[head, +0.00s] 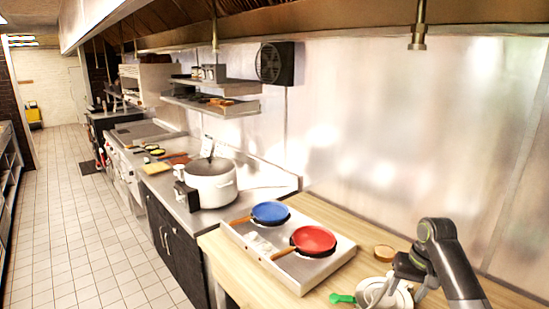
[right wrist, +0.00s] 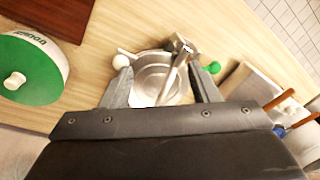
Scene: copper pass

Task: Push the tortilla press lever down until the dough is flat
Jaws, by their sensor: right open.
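The tortilla press (head: 388,297) is a round, silver-white metal thing at the lower right of the head view, partly hidden by my arm. In the right wrist view the press (right wrist: 150,78) lies between my fingers, with a metal lever (right wrist: 174,74) slanting across its round plate. A green knob (right wrist: 214,67) is beside it on the right; it also shows in the head view (head: 341,298). My right gripper (right wrist: 162,84) is open, its fingers on either side of the press; I cannot tell whether they touch it. I see no dough. My left gripper is not in view.
A metal tray (head: 322,273) with a blue pan (head: 270,212) and a red pan (head: 313,240) lies left of the press. A green domed thing (right wrist: 30,68) and a brown board (right wrist: 52,14) are at the wrist view's left.

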